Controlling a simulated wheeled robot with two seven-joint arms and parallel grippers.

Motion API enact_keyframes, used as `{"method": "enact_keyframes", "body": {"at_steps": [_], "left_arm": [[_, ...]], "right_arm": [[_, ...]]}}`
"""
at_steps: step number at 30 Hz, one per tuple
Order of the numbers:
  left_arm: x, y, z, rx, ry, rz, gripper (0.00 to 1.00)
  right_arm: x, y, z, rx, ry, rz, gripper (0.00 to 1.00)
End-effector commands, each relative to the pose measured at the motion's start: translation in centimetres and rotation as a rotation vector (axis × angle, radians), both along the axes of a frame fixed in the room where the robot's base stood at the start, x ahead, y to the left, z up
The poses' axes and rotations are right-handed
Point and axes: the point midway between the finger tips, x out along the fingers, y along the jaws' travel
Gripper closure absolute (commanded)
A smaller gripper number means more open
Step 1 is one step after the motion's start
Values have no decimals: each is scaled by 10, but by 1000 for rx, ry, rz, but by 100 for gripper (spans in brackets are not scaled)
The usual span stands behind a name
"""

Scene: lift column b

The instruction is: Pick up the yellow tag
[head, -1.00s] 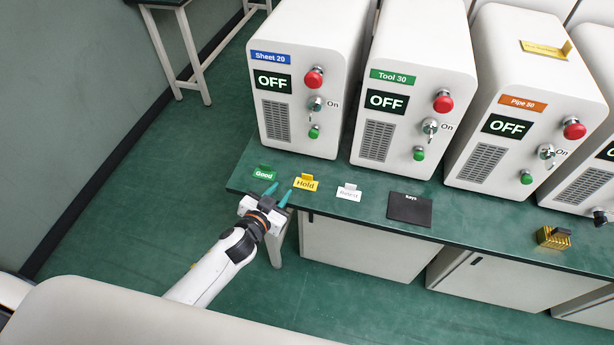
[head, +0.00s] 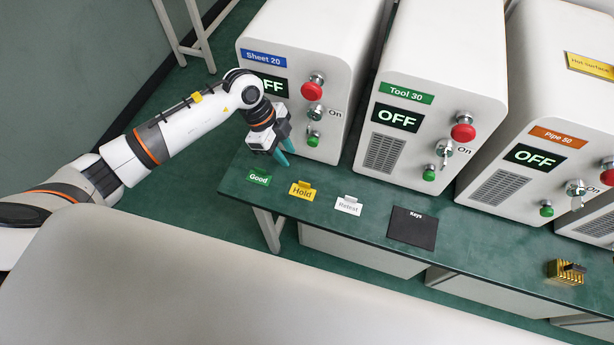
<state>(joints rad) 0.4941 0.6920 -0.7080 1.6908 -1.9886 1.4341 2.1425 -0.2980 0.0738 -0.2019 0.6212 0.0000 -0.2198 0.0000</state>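The yellow tag (head: 302,190), marked "Hold", lies near the front left of the green bench, with a small raised tab at its back edge. My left gripper (head: 286,157) is above the bench behind and a little left of the tag, in front of the Sheet 20 machine. Its teal fingers point down, look apart, and show nothing between them. It does not touch the yellow tag. The green "Good" label (head: 259,179) is left of the yellow tag, and the white "Retest" tag (head: 348,205) is right of it. My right gripper is not in view.
White machines Sheet 20 (head: 300,35), Tool 30 (head: 440,50) and Pipe 50 (head: 555,80) stand behind the tags, all reading OFF. A yellow hot-surface sign (head: 590,65) is on Pipe 50. A black Keys mat (head: 412,228) and a brass-coloured block (head: 565,271) lie right.

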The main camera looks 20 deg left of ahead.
Motion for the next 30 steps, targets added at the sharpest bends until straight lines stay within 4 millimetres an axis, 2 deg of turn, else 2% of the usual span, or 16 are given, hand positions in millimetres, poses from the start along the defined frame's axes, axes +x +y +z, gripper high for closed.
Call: {"method": "enact_keyframes", "body": {"at_steps": [6, 13, 22, 30], "left_arm": [[-3, -17, -35, -3, 6, -2, 71], [-2, -24, -53, -5, 2, -2, 71], [-5, -43, -90, -6, 4, -1, 71], [-5, -46, -99, -5, 0, -4, 71]], "right_arm": [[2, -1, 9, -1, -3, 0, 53], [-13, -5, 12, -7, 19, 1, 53], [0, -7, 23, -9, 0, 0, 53], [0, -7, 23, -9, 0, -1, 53]]}}
